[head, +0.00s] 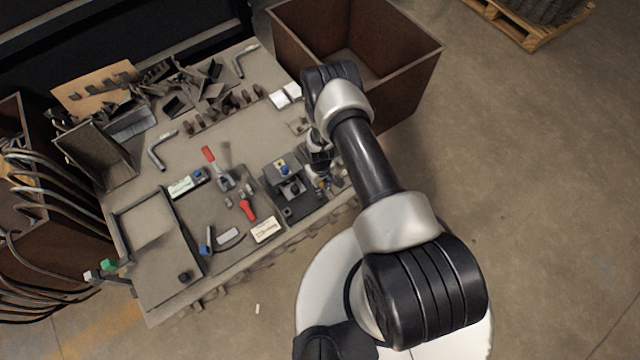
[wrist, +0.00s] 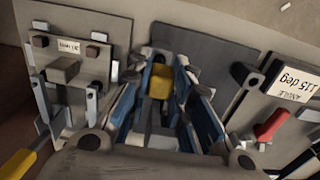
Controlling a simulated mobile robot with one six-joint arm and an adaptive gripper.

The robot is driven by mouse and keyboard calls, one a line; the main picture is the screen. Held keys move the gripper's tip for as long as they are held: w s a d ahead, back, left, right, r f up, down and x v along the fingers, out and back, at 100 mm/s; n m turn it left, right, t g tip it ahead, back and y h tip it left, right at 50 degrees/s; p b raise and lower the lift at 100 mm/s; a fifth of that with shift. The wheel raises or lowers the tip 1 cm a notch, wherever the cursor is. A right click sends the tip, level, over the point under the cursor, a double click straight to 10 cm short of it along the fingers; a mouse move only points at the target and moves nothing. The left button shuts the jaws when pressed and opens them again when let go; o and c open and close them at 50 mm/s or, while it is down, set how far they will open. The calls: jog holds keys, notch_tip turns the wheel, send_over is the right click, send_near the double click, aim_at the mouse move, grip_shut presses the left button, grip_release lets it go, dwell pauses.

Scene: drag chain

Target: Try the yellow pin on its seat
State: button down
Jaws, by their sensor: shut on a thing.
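My gripper (wrist: 160,95) is in the middle of the wrist view, its blue-lined fingers closed on the yellow pin (wrist: 161,80). Only the pin's yellow block-like end shows clearly; its lower part is hidden between the fingers. A dark fixture plate lies beyond and below the fingers, and I cannot tell whether the pin touches it. In the head view my gripper (head: 320,165) is over the right end of the bench, beside a dark fixture (head: 287,188); the held pin is too small to tell there. I cannot pick out the pin's seat for certain.
A grey plate (wrist: 100,68) with posts and a small label stands left in the wrist view. A yellow bar (wrist: 18,165) is at lower left. A red-handled clamp (wrist: 272,125) and an angle label (wrist: 295,82) are at right.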

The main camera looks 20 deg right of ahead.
jog(key=shift+r+p, duration=0.75)
jog(key=shift+r, duration=0.65)
